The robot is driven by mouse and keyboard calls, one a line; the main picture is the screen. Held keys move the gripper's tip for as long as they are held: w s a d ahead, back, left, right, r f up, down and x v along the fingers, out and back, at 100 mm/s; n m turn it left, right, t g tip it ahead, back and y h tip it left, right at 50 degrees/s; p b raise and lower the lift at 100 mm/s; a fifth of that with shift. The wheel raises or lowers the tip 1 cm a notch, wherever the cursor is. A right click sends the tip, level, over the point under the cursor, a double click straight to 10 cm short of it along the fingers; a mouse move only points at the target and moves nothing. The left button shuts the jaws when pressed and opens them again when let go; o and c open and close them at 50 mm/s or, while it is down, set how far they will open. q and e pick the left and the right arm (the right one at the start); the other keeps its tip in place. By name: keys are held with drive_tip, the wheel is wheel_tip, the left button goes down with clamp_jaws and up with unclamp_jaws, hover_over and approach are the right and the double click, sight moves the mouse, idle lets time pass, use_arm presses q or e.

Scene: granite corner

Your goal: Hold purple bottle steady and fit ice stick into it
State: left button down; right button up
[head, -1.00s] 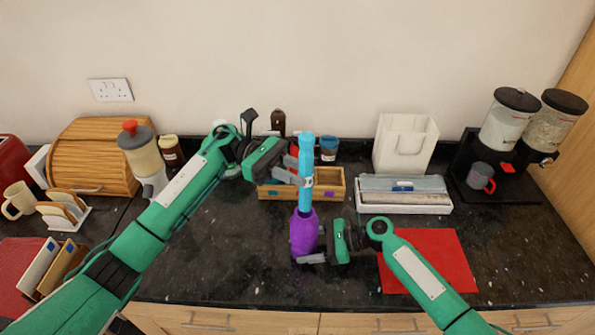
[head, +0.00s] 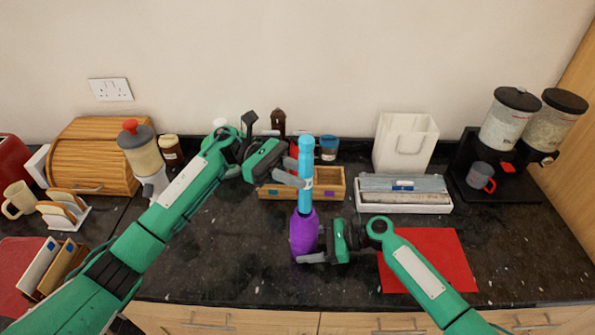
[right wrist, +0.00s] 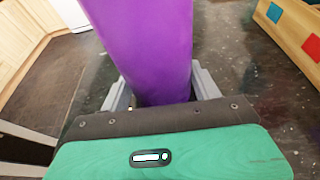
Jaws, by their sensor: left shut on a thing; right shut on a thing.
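The purple bottle (head: 304,232) stands upright on the dark counter, near the front middle. My right gripper (head: 312,257) is shut on its lower part from the right; the bottle also fills the top middle of the right wrist view (right wrist: 148,45), between the fingers (right wrist: 160,95). The light blue ice stick (head: 305,155) is upright, directly above the bottle, with its lower end at the bottle's mouth. I cannot tell how far it reaches inside. My left gripper (head: 303,181) is shut on the stick's middle from the left.
A wooden box (head: 335,190) stands behind the bottle. A white tray (head: 405,208) and a red mat (head: 440,262) lie to the right. Bare counter lies left of the bottle.

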sight(297, 208)
use_arm(q)
drive_tip(key=shift+f, duration=4.9)
drive_tip(key=c, duration=1.1)
unclamp_jaws()
drive_tip(key=shift+f, duration=0.1)
drive_tip(key=v, duration=1.2)
use_arm(e)
drive_tip(key=o, duration=0.9)
drive_tip(key=shift+c, duration=0.2)
